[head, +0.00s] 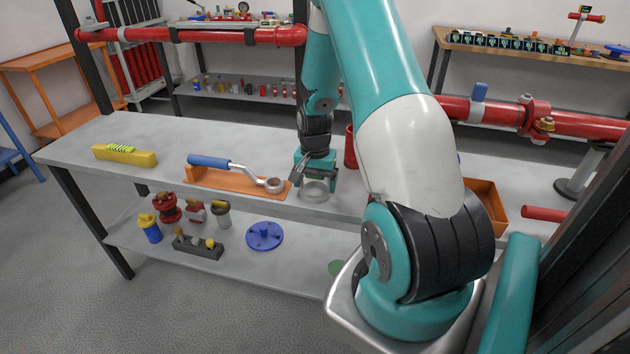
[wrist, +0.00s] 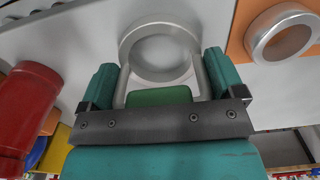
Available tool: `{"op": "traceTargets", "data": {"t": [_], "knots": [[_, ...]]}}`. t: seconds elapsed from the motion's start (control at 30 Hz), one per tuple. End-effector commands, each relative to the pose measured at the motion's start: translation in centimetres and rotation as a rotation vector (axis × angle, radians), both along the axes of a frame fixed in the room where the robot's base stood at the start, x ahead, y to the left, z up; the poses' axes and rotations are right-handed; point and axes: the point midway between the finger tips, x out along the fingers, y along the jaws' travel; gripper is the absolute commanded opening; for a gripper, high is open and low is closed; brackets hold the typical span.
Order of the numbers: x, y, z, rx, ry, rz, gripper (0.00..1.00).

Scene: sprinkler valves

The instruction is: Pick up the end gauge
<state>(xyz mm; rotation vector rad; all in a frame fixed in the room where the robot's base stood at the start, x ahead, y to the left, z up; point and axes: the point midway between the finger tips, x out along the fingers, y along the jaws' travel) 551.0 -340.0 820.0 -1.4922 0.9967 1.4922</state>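No firm grip on the ring shows. The ring's near part is partly hidden by the fingers, and whether a finger touches it I cannot tell.
An orange holder (head: 223,181) with a blue-handled wrench (head: 235,169) lies close left of the ring. A red cylinder (head: 350,148) stands just behind right, and an orange bin (head: 487,205) further right.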

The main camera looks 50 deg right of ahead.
Motion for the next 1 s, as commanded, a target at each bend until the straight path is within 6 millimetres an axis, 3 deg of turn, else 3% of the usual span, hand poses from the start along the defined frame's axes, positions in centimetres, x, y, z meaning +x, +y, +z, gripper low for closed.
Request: {"op": "traceTargets", "data": {"t": [0.03, 0.1, 0.37, 0.57, 0.67, 1.0], "knots": [[0.0, 0.0, 0.0, 0.0, 0.0, 0.0, 0.75], [0.0, 0.0, 0.0, 0.0, 0.0, 0.0, 0.59], [0.0, 0.0, 0.1, -0.001, 0.0, 0.0, 0.59], [0.1, -0.1, 1.5, -0.002, -0.003, 0.0, 0.59], [0.1, -0.1, 3.3, -0.003, -0.005, 0.0, 0.59], [0.1, -0.1, 13.6, -0.006, -0.007, 0.0, 0.59]]}}
